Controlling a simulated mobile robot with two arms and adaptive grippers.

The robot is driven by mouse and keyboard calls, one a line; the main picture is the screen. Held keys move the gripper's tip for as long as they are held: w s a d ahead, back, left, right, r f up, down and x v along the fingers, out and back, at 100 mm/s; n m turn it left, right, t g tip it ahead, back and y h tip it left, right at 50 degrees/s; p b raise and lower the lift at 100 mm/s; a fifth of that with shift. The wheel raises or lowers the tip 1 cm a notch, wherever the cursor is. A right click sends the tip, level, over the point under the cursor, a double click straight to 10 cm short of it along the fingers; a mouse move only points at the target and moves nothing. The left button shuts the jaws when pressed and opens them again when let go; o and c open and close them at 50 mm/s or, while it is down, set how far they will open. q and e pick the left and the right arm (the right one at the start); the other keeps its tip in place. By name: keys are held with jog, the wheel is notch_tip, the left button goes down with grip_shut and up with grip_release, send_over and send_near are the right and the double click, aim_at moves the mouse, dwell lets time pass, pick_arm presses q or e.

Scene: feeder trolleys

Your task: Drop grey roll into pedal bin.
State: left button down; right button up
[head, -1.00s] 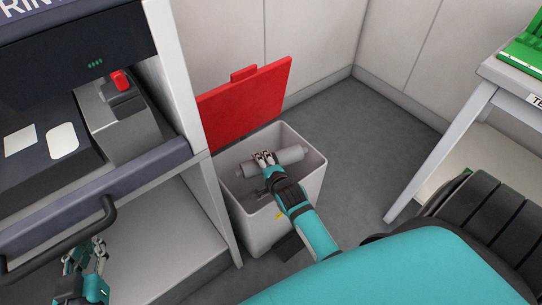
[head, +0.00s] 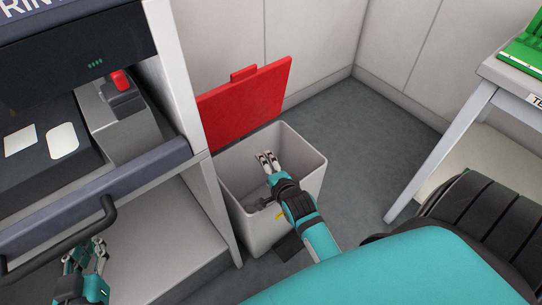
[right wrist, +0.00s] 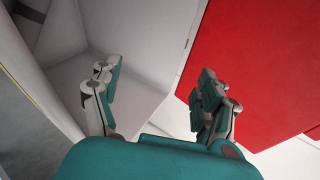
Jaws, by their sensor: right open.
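The pedal bin (head: 258,235) is a light grey box on the floor with its red lid (head: 245,103) standing open behind it. My right gripper (head: 267,160) is over the bin's mouth, fingers pointing inward. Its jaws are apart and empty in the right wrist view (right wrist: 157,85), with pale bin walls beyond and the red lid (right wrist: 262,70) to the right. The grey roll does not show in either view now; the bin's floor is partly hidden by my right arm. My left gripper (head: 86,247) is at the lower left by the dark handle, its fingers apart and empty.
A printer unit with a dark handle (head: 75,235) stands close on the bin's left. A pale table (head: 500,75) with green items is at the right. Grey floor (head: 370,140) is clear between the bin and the table. Walls close off the back.

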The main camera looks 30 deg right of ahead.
jog(key=v, duration=0.7)
jog(key=shift+s+r, duration=0.2)
jog(key=shift+s, duration=0.05)
